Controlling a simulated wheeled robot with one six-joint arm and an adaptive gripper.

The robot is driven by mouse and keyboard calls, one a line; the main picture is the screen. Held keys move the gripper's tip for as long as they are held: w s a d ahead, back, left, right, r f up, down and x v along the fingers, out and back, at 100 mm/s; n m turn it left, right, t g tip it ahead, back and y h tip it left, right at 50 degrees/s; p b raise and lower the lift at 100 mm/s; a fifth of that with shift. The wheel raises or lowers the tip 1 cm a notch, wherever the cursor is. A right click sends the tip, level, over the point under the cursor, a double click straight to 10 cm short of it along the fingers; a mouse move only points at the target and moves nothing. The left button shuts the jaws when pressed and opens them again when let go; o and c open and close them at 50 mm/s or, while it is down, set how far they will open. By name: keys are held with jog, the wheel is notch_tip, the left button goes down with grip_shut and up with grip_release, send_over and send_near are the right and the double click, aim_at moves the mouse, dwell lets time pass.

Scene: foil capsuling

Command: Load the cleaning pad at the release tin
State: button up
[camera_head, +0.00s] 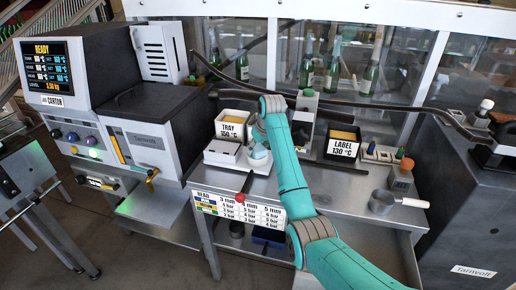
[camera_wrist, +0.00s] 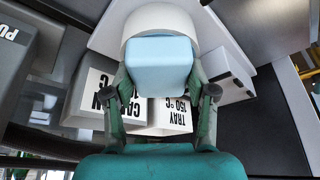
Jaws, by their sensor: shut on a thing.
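My gripper (camera_head: 257,138) is over the left part of the steel bench. It is shut on the cleaning pad (camera_head: 258,152), a light blue block with a rounded white part. In the wrist view the pad (camera_wrist: 160,72) sits between the two fingers of my gripper (camera_wrist: 160,92), its blue face toward the camera. In the head view the pad is close to a low white box (camera_head: 222,152); I cannot tell whether they touch. No label marks a release tin, so I cannot tell which container it is.
A bin marked TRAY 150 °C (camera_head: 232,122) stands behind the pad. A black bin marked LABEL 130 °C (camera_head: 342,146) is to the right. Green bottles (camera_head: 371,76) stand behind.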

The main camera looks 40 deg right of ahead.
aim_at(258, 148)
jog(key=shift+f, duration=0.1)
dwell(0.4)
jog(key=shift+r, duration=3.55)
